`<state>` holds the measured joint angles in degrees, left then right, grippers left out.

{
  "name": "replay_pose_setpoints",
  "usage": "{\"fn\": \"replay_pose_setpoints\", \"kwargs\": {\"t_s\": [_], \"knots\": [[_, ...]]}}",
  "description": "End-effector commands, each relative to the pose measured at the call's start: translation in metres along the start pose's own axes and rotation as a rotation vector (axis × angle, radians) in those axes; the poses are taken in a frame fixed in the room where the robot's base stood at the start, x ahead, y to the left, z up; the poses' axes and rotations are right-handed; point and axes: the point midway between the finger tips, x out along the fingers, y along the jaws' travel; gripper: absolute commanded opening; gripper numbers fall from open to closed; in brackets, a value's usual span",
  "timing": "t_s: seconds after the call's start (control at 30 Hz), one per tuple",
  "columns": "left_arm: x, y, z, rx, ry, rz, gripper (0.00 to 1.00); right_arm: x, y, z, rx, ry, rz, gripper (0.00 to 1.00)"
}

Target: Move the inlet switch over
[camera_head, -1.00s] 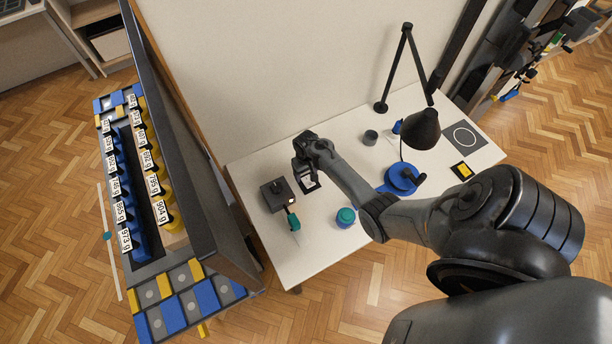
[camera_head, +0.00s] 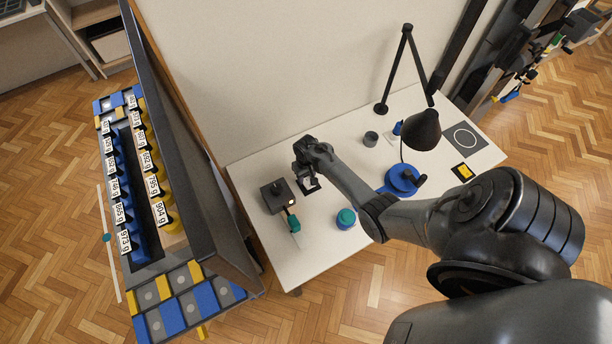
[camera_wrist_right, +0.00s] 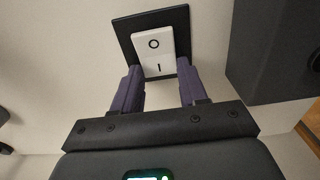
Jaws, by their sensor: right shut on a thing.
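The inlet switch is a white rocker (camera_wrist_right: 153,52) marked with a circle and a bar, on a black square plate (camera_wrist_right: 124,31), in the right wrist view. In the head view the dark plate (camera_head: 311,187) shows partly below my right gripper (camera_head: 304,181). In the wrist view the right gripper's two purple fingers (camera_wrist_right: 160,88) stand at either side of the rocker's lower, bar-marked half, shut on it. The fingertips' exact contact is hard to see. My left gripper is in neither view.
A dark box (camera_head: 272,198) with a green-ended lever (camera_head: 293,222) stands left of the gripper. A teal-and-blue jar (camera_head: 346,218), a blue round device (camera_head: 401,180), a grey cup (camera_head: 371,138) and a black lamp (camera_head: 421,130) stand on the white table (camera_head: 325,250). A bin rack (camera_head: 180,150) is at left.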

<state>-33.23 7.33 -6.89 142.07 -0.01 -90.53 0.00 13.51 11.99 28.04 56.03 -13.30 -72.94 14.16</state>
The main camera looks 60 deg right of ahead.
Motion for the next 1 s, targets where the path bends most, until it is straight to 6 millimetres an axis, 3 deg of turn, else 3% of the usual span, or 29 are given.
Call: {"fn": "replay_pose_setpoints", "kwargs": {"t_s": [0.3,0.73,0.77,0.9,1.0], "knots": [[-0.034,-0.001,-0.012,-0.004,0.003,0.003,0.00,-0.006,0.001,0.009,0.000,0.179,0.001,0.12],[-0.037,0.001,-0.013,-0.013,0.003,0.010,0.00,-0.004,0.000,0.009,0.001,0.240,-0.001,0.12],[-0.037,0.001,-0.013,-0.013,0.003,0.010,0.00,-0.004,0.000,0.009,0.001,0.240,-0.001,0.44],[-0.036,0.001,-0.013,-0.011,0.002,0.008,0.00,-0.004,0.000,0.009,0.001,0.240,-0.001,0.65],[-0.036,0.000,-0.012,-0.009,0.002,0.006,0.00,-0.004,0.000,0.009,0.001,0.240,-0.001,0.68]]}}
